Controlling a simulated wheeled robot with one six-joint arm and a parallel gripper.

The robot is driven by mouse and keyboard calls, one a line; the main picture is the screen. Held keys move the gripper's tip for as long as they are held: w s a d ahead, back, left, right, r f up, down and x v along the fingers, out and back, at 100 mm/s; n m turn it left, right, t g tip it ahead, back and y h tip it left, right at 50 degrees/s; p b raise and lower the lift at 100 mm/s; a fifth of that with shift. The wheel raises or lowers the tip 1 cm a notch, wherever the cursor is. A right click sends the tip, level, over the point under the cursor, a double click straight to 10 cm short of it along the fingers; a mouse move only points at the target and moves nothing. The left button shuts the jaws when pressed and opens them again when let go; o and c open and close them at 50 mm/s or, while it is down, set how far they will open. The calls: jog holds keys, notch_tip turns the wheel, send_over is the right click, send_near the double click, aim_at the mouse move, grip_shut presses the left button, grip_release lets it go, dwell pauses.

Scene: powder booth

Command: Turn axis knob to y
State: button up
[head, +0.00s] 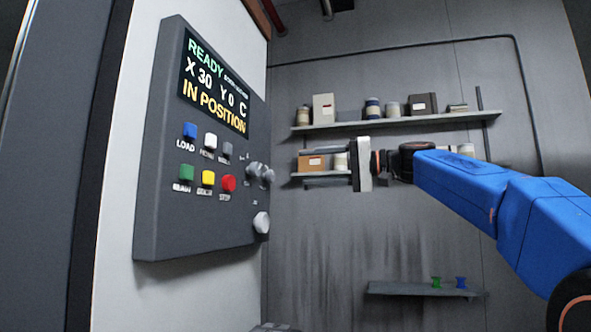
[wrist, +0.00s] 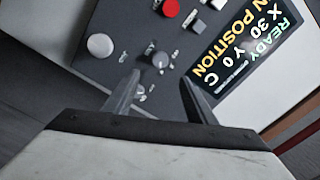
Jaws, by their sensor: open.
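The grey control panel (head: 200,225) is mounted on a white wall at left in the head view. Small grey knobs (head: 262,173) sit near its right edge, overlapping each other at this angle, with labels too small to read. In the wrist view a round grey knob (wrist: 160,61) lies ahead, between the fingertips in the picture; I cannot tell where it points. My gripper (wrist: 160,78) is open and empty, its fingers toward the panel. In the head view my gripper (head: 304,163) is right of the panel, apart from it.
The screen (head: 214,85) reads READY, X 30, Y 0 C, IN POSITION. Coloured buttons, including a red one (head: 228,184), sit below it. A larger pale round knob (head: 261,222) is lower right. Shelves with jars and boxes (head: 400,124) line the back wall.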

jog(key=shift+v, duration=1.45)
jog(key=s+d+f+m+h, duration=0.1)
jog(key=s+d+f+h, duration=0.45)
jog(key=f, duration=0.95)
jog(key=s+f+m+h, duration=0.1)
jog(key=s+f+h, duration=0.2)
jog(key=s+f, duration=0.8)
jog(key=s+d+f+m+h, duration=0.15)
jog(key=s+f+h, duration=0.25)
jog(key=f, duration=1.4)
jog(key=s+d+f+h, duration=0.1)
jog(key=s+d+f, duration=0.2)
jog(key=f, duration=0.3)
jog(key=s+d+f+n+g+h, duration=0.1)
jog(key=s+d+f+h, duration=0.1)
jog(key=s+f, duration=0.4)
jog(key=s+d+f+n+h, duration=0.1)
jog(key=s+d+f, duration=0.3)
jog(key=f, duration=0.4)
jog(key=shift+s+d, duration=0.25)
jog(key=shift+d, duration=0.1)
